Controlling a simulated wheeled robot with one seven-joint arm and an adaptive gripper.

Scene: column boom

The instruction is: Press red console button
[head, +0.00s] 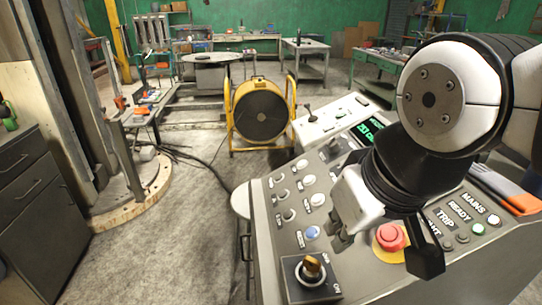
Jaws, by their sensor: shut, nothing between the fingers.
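The red mushroom button (391,236) sits on a yellow ring on the sloping top of the grey console (375,283). My arm comes in from the upper right and hangs over the console. My gripper (426,262) shows a black finger pointing down, just right of the red button in the picture. It is shut, with nothing seen in it. The button's top is mostly in view, with the arm close above it. I cannot tell the height of the fingertip over the panel, and no contact with the button is visible.
The console also bears a blue button (312,232), a yellow-black rotary switch (312,270), a green display (370,131) and several small lamps by the right labels. An orange-grey item (508,190) lies at the right edge. A yellow fan (261,110) stands behind; floor at left is partly clear.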

